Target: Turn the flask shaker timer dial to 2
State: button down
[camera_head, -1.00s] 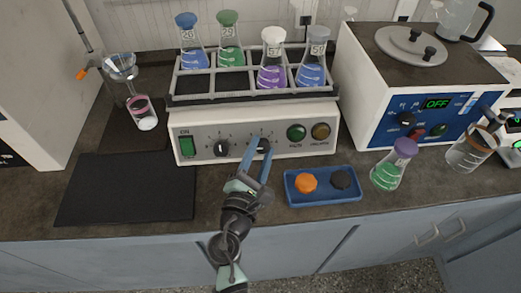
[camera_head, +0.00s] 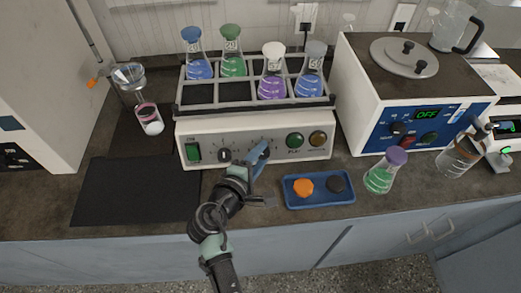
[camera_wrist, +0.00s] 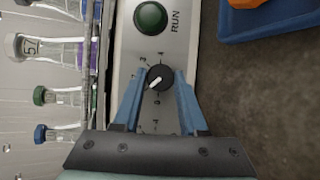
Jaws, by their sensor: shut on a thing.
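The flask shaker (camera_head: 210,152) is a white box with flasks in a rack on top. Its front panel has a green rocker switch (camera_head: 193,152), a left black dial (camera_head: 224,155), and a right black dial that my gripper mostly hides in the head view. In the wrist view this dial (camera_wrist: 160,78) shows between my blue fingers, with a white pointer line and numbers around it; the numbers are too small to read surely. My gripper (camera_head: 262,148) is shut on this dial, one finger on each side. It also shows in the wrist view (camera_wrist: 158,84).
A green button (camera_head: 295,140) and an amber button (camera_head: 318,139) are right of the dial. A blue tray (camera_head: 320,201) holds an orange and a black stopper. A green flask (camera_head: 379,177) stands right of it. A black mat (camera_head: 135,192) lies at left.

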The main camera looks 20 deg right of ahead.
jog(key=m+y+p, duration=0.1)
jog(key=m+p, duration=0.1)
jog(key=m+g+y+p, duration=0.1)
jog(key=m+p, duration=0.1)
jog(key=shift+r+m+g, duration=0.3)
jog(key=shift+r, duration=0.05)
jog(key=shift+d+f+m+y+p, duration=0.1)
jog(key=shift+d+m+y+p, duration=0.05)
jog(key=shift+m+y+p, duration=0.8)
jog(key=shift+m, duration=0.45)
jog(key=shift+c, duration=2.2)
grip_release()
jog(key=v, duration=1.3)
jog(key=shift+w+p, duration=0.2)
jog(key=shift+p, duration=0.2)
